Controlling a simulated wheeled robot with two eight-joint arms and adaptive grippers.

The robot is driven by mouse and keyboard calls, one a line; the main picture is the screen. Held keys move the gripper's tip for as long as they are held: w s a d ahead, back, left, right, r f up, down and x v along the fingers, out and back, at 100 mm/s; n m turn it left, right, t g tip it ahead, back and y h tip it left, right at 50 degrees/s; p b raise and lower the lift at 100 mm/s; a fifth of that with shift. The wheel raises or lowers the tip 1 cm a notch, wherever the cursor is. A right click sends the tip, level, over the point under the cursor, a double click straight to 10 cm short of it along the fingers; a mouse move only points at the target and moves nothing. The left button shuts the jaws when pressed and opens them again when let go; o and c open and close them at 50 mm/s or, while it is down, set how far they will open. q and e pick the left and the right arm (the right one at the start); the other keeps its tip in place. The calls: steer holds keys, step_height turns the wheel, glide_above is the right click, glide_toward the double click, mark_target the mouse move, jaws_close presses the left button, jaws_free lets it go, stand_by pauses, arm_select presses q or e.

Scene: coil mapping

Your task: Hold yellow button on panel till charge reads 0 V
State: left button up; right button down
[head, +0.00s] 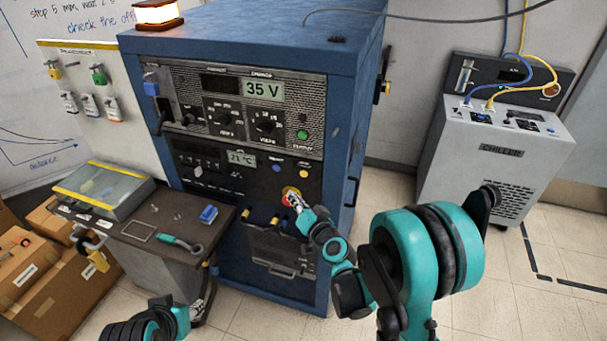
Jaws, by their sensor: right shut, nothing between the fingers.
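The blue cabinet (345,110) carries the panel, with a lit charge display (264,90) reading 35 V. Lower on the panel is a yellow button (287,190), with some red showing at it, partly covered by my right gripper (295,199). My right gripper is shut and empty, with its tips at the button. They look to be touching it, but I cannot tell whether it is pressed in. My left arm shows at the bottom left, and its gripper cannot be made out clearly.
A second display (242,158) reads 21 °C. A green button (302,134) sits at the panel's right. A side table (150,240) with a clear-lidded case (105,190) and a tool stands left. A chiller (495,150) stands right. Boxes (40,280) lie at left.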

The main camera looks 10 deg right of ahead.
mark_target(304, 174)
steer(key=shift+w+d, duration=0.6)
steer(key=shift+w, duration=0.4)
steer(key=shift+w+d, duration=0.6)
steer(key=shift+w, duration=0.45)
steer(key=shift+w+d, duration=0.6)
steer(key=shift+w, duration=0.4)
steer(key=shift+w, duration=0.1)
steer(key=shift+w+d, duration=0.2)
steer(key=shift+w, duration=0.05)
steer(key=shift+w+d, duration=0.2)
steer(key=shift+w, duration=0.1)
stand_by(0.5)
stand_by(3.0)
steer(key=shift+s+a, duration=0.4)
steer(key=shift+s, duration=0.3)
steer(key=shift+b, duration=0.3)
